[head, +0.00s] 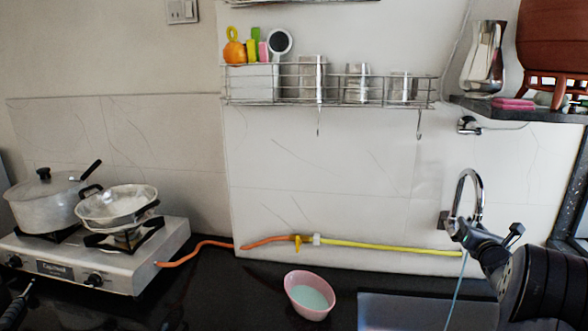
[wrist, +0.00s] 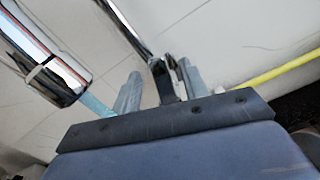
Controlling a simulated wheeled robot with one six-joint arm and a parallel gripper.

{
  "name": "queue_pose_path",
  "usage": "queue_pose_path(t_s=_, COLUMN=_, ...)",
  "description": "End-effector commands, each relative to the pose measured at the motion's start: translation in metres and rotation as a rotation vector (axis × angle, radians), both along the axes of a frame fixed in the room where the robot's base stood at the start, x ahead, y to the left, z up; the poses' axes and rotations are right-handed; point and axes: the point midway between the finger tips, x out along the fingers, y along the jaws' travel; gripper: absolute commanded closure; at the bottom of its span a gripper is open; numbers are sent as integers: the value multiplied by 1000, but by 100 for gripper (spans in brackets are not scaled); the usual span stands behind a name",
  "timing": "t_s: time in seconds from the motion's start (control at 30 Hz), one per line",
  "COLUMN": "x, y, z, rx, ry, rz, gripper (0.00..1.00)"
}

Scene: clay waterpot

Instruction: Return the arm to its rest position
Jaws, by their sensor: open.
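My arm comes in at the right edge of the head view. My gripper (head: 464,232) is at the chrome tap (head: 474,188), over the back of the sink. In the wrist view my gripper (wrist: 160,70) has its two grey fingers apart. A dark, thin part shows between them; I cannot tell whether it belongs to the tap or whether the fingers touch it. The tap's chrome spout (wrist: 58,78) is close on the left in the wrist view. A thin blue stream (head: 456,290) runs down from the tap into the sink.
The sink (head: 385,312) lies below my gripper. A pink bowl (head: 291,283) stands on the black counter left of it. A yellow and orange hose (head: 375,246) runs along the wall to the stove (head: 125,275) with pots. A clay pot (head: 555,45) stands on the upper-right shelf.

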Motion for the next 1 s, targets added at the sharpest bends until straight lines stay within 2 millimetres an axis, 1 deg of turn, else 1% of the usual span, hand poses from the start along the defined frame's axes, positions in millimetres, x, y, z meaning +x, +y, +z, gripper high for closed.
queue_pose_path(t_s=0.03, x=8, y=-1, z=1, rx=0, ry=0, rz=2, gripper=58)
queue_pose_path(t_s=0.2, x=30, y=-5, z=1, rx=1, ry=0, rz=1, gripper=58)
queue_pose_path(t_s=0.4, x=46, y=-8, z=1, rx=0, ry=-1, rz=1, gripper=58)
queue_pose_path(t_s=0.47, x=49, y=-8, z=0, rx=0, ry=-1, rz=1, gripper=58)
queue_pose_path(t_s=0.87, x=48, y=-7, z=0, rx=-17, ry=2, rz=1, gripper=58)
queue_pose_path(t_s=1.0, x=44, y=-8, z=-1, rx=-2, ry=0, rz=-1, gripper=58)
